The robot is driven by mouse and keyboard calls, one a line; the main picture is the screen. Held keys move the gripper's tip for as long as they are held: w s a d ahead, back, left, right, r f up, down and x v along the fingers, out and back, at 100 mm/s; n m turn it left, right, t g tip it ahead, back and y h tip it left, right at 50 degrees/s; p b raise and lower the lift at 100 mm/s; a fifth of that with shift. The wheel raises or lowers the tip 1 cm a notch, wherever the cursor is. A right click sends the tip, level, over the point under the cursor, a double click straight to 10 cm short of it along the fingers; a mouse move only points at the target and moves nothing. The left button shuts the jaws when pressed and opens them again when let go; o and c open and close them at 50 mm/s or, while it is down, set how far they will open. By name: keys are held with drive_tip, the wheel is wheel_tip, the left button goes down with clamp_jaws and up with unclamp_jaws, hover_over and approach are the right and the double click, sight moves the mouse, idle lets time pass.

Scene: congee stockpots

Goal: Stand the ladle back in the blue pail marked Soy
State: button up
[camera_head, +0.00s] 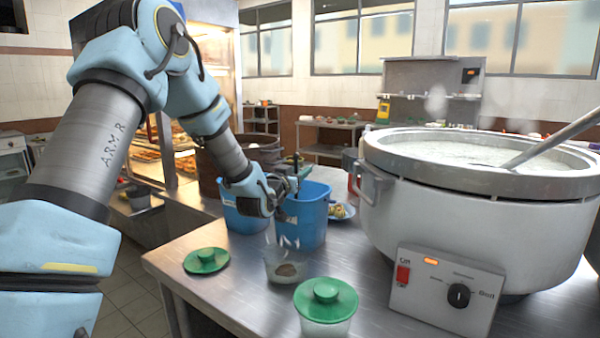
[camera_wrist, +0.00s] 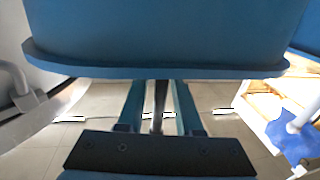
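Two blue pails stand side by side on the steel counter in the head view. The left pail (camera_head: 232,219) is partly hidden by my arm, and the right pail (camera_head: 312,218) bears white marks that I cannot read. My gripper (camera_head: 288,190) is at the right pail's rim. A thin dark upright handle (camera_head: 297,166) shows beside it, perhaps the ladle's; its lower end is hidden. In the wrist view a dark rod (camera_wrist: 160,105) runs between my two fingers, and a blue rimmed surface (camera_wrist: 160,45) hides their far ends. Whether they touch the rod is unclear.
A large stockpot (camera_head: 460,215) stands at the right, with a metal handle (camera_head: 560,137) leaning out of it. In front of the pails are a clear tub (camera_head: 286,268), a green-lidded tub (camera_head: 325,302) and a loose green lid (camera_head: 206,260). A small plate (camera_head: 341,211) lies behind.

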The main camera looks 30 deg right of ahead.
drive_tip(key=shift+o, duration=0.9)
drive_tip(key=b+v, duration=0.3)
drive_tip(key=v, duration=0.8)
drive_tip(key=w+a+f+n+g+y+p, duration=0.1)
drive_tip(key=a+f+n+y, duration=0.3)
drive_tip(key=a, duration=0.6)
drive_tip(key=w+a+f+g+y+p, duration=0.1)
drive_tip(key=a+f+g+y+p, duration=0.15)
drive_tip(key=a+y, duration=0.5)
drive_tip(key=s+a+f+n+g+y, duration=0.1)
drive_tip(key=s+a+n+g, duration=0.1)
drive_tip(key=s+a, duration=0.6)
drive_tip(key=s+a+f+n+g+y+p, duration=0.1)
drive_tip(key=s+a+n+g, duration=0.2)
drive_tip(key=s+a, duration=0.5)
drive_tip(key=a+g, duration=0.1)
drive_tip(key=a, duration=0.1)
drive_tip(key=shift+a, duration=0.4)
drive_tip(key=shift+o, duration=0.2)
drive_tip(key=shift+y, duration=0.25)
